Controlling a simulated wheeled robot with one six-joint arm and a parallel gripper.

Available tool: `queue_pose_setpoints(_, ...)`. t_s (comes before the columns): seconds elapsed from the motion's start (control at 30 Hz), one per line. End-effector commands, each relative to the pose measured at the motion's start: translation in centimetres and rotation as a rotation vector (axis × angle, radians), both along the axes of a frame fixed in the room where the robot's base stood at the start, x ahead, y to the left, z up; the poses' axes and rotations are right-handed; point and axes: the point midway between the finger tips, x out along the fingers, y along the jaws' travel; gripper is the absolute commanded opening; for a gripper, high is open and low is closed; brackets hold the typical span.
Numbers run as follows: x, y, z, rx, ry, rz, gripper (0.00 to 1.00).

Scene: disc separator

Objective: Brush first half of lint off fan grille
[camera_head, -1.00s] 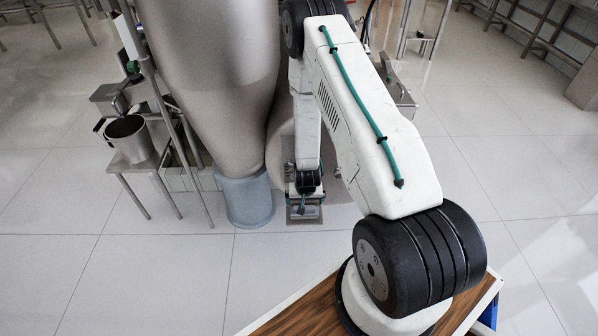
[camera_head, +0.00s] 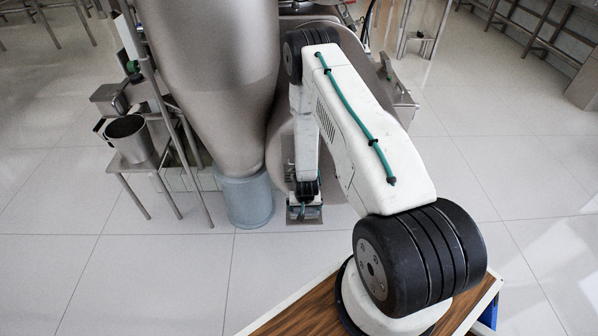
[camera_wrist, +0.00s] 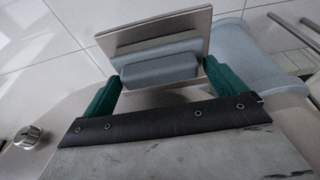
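My gripper (camera_wrist: 160,86) has two green fingers, one at each end of a grey block-shaped handle, and looks shut on it. The handle belongs to a flat beige plate-like tool (camera_wrist: 188,30), which I take to be the brush; its working face is turned away from the wrist camera. In the head view my gripper (camera_head: 304,203) hangs low at the end of my arm, with the tool (camera_head: 305,217) just below it, in front of the large beige machine (camera_head: 281,150). I cannot make out the fan grille or any lint in either view.
A tall metal cone (camera_head: 210,80) on a blue-grey round base (camera_head: 246,202) stands just left of my gripper. A metal stand with a dark-mouthed bucket (camera_head: 130,138) is farther left. A round knob (camera_wrist: 28,136) shows in the wrist view. The tiled floor in front is clear.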

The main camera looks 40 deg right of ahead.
Motion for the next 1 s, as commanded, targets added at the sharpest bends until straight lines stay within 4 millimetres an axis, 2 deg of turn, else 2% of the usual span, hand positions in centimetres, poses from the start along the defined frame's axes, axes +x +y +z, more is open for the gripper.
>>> queue_pose_setpoints(0.03, 0.0, 0.0, 0.0, 0.0, 0.0, 0.0, 0.81)
queue_pose_setpoints(0.2, 0.0, 0.0, 0.0, 0.0, 0.0, 0.0, 0.33)
queue_pose_setpoints(0.23, 0.0, 0.0, 0.0, 0.0, 0.0, 0.0, 0.31)
queue_pose_setpoints(0.37, 0.0, 0.0, 0.4, -0.001, -0.001, 0.0, 0.31)
queue_pose_setpoints(1.0, 0.1, 0.0, 4.8, 0.0, -0.001, -0.001, 0.31)
